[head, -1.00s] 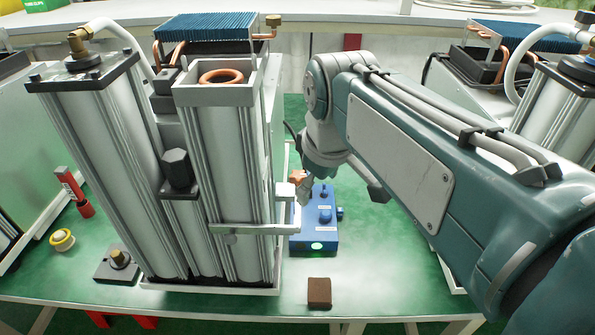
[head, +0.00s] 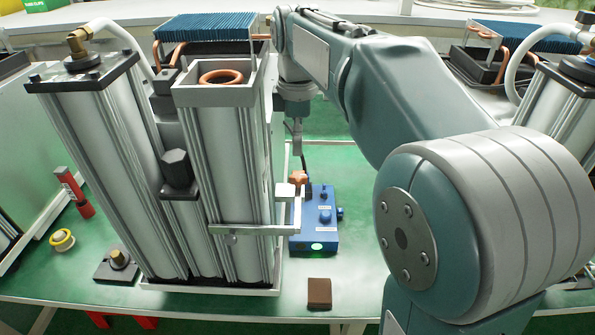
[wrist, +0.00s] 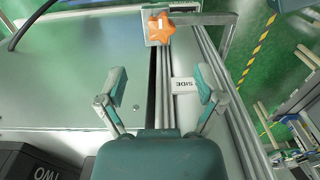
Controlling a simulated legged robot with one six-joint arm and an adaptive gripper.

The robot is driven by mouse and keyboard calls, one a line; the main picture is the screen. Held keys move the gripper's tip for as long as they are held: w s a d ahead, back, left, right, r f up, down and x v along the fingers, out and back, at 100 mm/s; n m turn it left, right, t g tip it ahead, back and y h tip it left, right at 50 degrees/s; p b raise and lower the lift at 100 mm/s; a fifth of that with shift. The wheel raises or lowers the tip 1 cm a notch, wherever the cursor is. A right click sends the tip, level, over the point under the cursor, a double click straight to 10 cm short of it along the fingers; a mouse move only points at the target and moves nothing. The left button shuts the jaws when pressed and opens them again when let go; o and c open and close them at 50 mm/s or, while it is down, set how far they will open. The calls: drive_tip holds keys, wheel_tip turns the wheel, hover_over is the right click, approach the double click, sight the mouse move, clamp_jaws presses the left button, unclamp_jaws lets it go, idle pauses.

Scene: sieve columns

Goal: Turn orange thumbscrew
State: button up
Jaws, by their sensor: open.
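The orange thumbscrew (head: 298,178) is star-shaped and sits behind the right side of the front column, above the blue box. In the wrist view the thumbscrew (wrist: 160,28) shows at the top centre on a pale bracket, with a light slot across its middle. My gripper (wrist: 162,92) is open and empty, its two teal fingers spread. The thumbscrew lies ahead of the fingertips, apart from them. A white label reading "SIDE" (wrist: 185,85) shows between the fingers. In the head view my gripper (head: 298,140) is only partly visible, above the thumbscrew.
The silver column (head: 228,175) with a metal bracket (head: 255,229) stands close left of my gripper. A blue box (head: 317,235) with a lit green light sits below. A brown block (head: 319,293) lies near the table's front edge.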

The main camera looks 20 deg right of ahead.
sight(298, 174)
wheel_tip(298, 174, down, 9)
drive_tip(key=shift+r, duration=0.2)
drive_tip(key=c, duration=1.1)
